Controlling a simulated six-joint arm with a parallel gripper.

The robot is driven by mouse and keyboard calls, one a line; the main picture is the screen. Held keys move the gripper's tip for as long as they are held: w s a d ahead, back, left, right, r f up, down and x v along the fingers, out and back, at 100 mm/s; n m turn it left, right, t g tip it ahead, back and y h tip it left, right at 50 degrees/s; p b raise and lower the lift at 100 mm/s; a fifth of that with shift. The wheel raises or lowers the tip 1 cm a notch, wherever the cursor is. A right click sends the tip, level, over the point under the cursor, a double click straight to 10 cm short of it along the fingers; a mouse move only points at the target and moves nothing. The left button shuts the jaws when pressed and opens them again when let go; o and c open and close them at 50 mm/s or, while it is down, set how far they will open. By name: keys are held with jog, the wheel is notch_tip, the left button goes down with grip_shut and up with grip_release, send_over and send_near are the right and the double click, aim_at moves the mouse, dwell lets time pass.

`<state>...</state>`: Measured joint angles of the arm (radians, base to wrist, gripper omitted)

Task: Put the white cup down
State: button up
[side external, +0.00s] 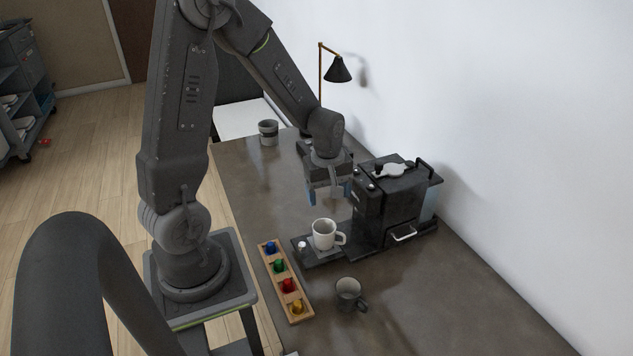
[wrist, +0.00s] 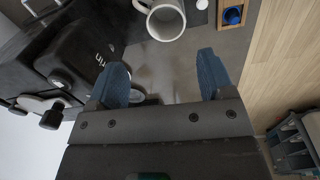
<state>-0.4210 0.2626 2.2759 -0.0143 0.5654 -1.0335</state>
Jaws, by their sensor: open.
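The white cup (side external: 323,234) stands upright on the black drip tray (side external: 318,259) of the coffee machine (side external: 388,205), with its handle towards the right. In the wrist view the white cup (wrist: 166,20) shows at the top edge, partly cut off, beyond my fingertips. My gripper (side external: 328,194) is above and behind the cup, apart from it, left of the machine's body. In the wrist view my gripper (wrist: 168,75) has its two blue fingers spread wide, with nothing between them but the tabletop.
A wooden holder (side external: 297,318) with several coloured capsules lies left of the tray. A dark grey mug (side external: 348,294) stands in front, and a grey banded cup (side external: 268,132) stands at the back. A black lamp (side external: 338,70) is behind. The wall borders the table's right side.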

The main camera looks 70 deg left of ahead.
jog(key=s+d+r+m+t, duration=0.2)
jog(key=s+d+r+m, duration=0.3)
jog(key=r+m, duration=0.3)
jog(key=s+d+r+m+t, duration=0.3)
jog(key=s+d+r+m, duration=0.3)
jog(key=r, duration=0.5)
jog(key=d+m, duration=0.2)
jog(key=shift+d+m, duration=0.25)
jog(key=shift+m, duration=0.15)
